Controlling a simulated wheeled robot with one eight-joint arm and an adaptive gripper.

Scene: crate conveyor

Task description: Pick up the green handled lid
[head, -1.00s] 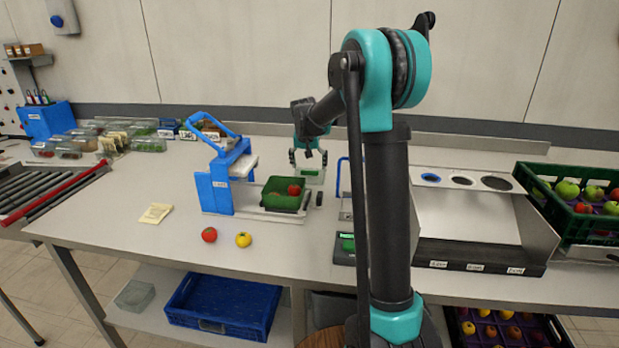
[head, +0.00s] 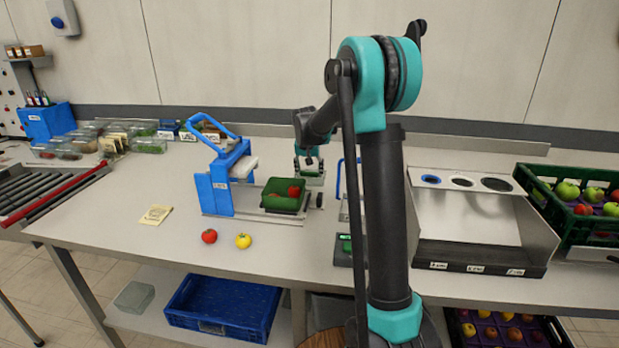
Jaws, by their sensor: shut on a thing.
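The green handled lid (head: 312,181) is small and pale in the head view, with green at its top, just behind the sealing stand. My gripper (head: 309,168) is above it with the fingers closed around its green handle. The fingers hide part of the handle. I cannot tell whether the lid is clear of the table.
A blue-handled press (head: 226,178) stands left of my gripper, with a green tray (head: 272,201) holding red produce on its carriage. A red tomato (head: 209,236) and a yellow one (head: 243,240) lie in front. A small scale (head: 343,250) is at the right.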

